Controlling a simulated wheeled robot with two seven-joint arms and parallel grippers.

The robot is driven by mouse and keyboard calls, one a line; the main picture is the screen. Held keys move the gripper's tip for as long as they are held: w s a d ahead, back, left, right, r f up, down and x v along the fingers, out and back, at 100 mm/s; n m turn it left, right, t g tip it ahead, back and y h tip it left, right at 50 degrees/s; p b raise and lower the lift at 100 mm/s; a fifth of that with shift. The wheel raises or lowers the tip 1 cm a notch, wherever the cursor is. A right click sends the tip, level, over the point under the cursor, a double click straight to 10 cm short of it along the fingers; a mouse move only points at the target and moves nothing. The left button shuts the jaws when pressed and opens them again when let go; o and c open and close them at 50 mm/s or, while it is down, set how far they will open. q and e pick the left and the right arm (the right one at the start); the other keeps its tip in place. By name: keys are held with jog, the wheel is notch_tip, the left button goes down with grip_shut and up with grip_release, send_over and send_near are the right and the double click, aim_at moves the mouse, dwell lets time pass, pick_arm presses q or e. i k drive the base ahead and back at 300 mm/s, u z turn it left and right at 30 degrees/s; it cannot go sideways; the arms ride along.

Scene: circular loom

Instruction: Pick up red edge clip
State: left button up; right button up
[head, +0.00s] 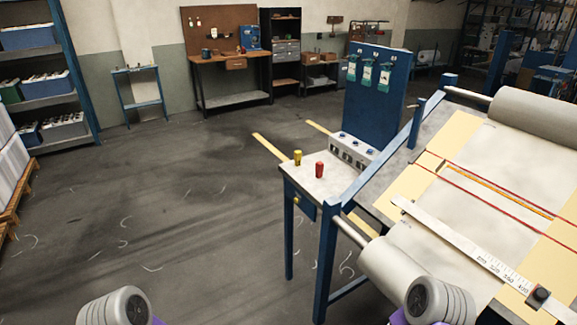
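The red edge clip (319,169) stands upright on the light top of a small blue-legged side table (318,190), near its middle. A yellow clip (298,157) stands just behind it and to the left, a small gap apart. Neither of my grippers can be seen. Only grey rounded parts of my own arms show at the bottom edge, one at the left and one right of centre, both well short of the side table.
The loom's large fabric roll (391,270) and sloping bed (459,225) with a ruler bar (470,246) fill the right. A control box (352,151) and blue panel (378,105) stand behind the clips. The floor (170,210) at left is clear.

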aim_at(319, 165)
jog(key=u, duration=0.9)
jog(key=i, duration=1.65)
jog(key=z, duration=0.6)
jog(key=i, duration=1.05)
jog(key=z, duration=1.1)
